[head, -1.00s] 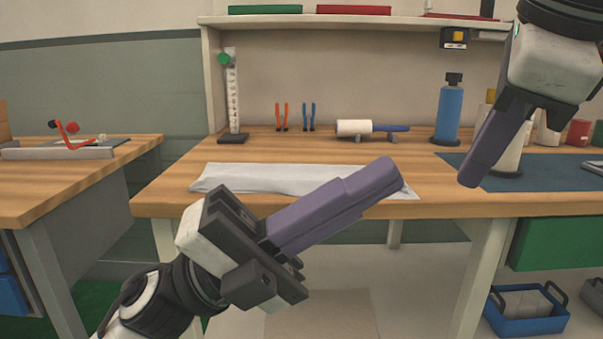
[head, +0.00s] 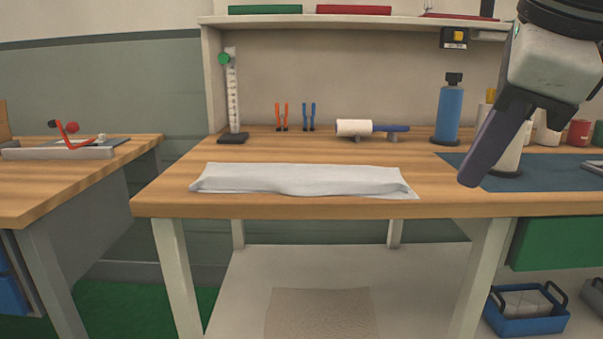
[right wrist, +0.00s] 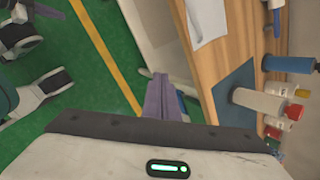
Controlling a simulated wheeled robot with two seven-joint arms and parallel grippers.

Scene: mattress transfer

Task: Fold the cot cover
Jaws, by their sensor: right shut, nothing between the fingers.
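The cot cover (head: 300,180) is a pale white-grey cloth lying as a long, narrow folded strip along the front of the wooden table. Its right end has a thin corner spread flat near the table edge. A part of the cloth also shows at the top of the right wrist view (right wrist: 208,18). My right gripper (head: 472,180) hangs at the upper right of the head view, to the right of the cloth and apart from it. Its purple fingers are shut and empty; they also show in the right wrist view (right wrist: 163,95). My left gripper is out of view.
The wooden table (head: 160,200) also carries a white roller (head: 354,127), a blue bottle (head: 448,112), orange and blue pliers and a blue mat (head: 475,178). A second bench (head: 30,195) stands at the left. The table around the cloth is clear.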

